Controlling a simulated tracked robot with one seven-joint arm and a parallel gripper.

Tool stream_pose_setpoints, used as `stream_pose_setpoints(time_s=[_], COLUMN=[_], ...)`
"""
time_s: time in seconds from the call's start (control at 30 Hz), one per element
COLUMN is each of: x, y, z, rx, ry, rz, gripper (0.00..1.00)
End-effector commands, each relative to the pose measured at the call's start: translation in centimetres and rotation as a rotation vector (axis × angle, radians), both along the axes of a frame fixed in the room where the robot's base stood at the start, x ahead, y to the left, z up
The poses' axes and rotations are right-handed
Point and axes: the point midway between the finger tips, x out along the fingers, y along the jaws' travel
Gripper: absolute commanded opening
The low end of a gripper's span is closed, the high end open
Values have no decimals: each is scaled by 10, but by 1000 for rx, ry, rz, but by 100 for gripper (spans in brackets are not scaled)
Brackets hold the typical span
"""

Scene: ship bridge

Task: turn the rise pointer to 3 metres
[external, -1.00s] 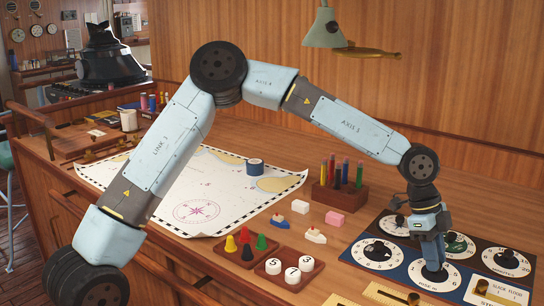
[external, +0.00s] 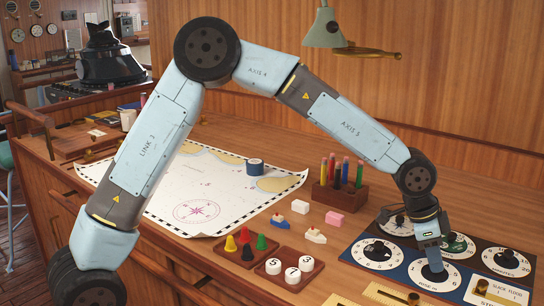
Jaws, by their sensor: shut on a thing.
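The rise dial (external: 453,279) is a round white face in the front row of the dark dial board, with "RISE m" lettered at its front edge. My gripper (external: 434,266) points down over the middle of this dial and is shut on the rise pointer's knob. The jaws and wrist hide most of the knob. The pointer's direction and the figure it marks are too small and covered to read.
Brass sliders (external: 389,293) lie in front. A pencil block (external: 340,196), small ship models and trays of pieces (external: 288,276) stand left of the board.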

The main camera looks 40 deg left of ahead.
Motion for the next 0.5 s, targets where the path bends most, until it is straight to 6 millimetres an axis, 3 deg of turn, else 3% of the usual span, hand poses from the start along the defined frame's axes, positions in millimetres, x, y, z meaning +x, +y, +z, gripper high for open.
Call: stream_pose_setpoints(time_s=[0.5], x=[0], y=[-1], z=[2], rx=[-4], ry=[-4], rz=[161], gripper=[0])
